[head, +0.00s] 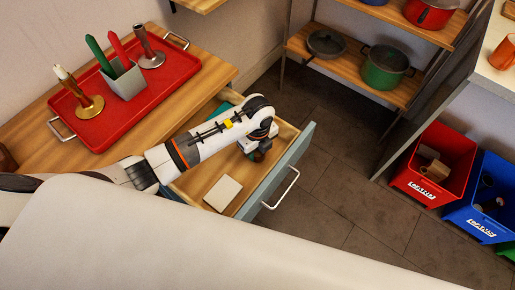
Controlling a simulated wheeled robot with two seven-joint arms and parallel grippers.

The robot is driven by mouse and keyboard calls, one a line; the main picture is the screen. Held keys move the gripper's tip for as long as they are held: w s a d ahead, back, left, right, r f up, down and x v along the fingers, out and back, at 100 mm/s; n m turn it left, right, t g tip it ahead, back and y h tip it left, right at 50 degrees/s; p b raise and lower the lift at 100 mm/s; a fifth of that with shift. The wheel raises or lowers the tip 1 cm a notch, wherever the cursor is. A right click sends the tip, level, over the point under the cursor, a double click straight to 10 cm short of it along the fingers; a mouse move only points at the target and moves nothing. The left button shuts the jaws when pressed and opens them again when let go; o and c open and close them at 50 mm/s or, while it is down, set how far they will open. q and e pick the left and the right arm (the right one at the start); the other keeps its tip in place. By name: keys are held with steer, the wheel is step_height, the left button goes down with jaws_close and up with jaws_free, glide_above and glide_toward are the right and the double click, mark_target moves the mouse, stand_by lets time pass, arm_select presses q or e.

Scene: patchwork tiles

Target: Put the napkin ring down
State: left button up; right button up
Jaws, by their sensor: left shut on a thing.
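My left arm reaches in from the left over an open drawer (196,185) with a blue-grey front. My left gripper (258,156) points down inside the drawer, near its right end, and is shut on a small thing. That thing, taken as the napkin ring, is almost wholly hidden by the gripper, so I cannot tell whether it touches the drawer floor. My right gripper is not in view.
A pale block (222,193) lies in the drawer's near part; something teal (217,113) shows at its far end. A red tray (103,128) with candlesticks and a grey holder (124,80) stands on the wooden top. Red (437,165) and blue (487,203) bins stand right.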

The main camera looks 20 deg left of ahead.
mark_target(258, 155)
arm_select(q)
steer(key=o, duration=1)
steer(key=shift+f, duration=0.1)
step_height(258, 155, up, 12)
steer(key=shift+r+b, duration=0.2)
steer(key=shift+b, duration=0.1)
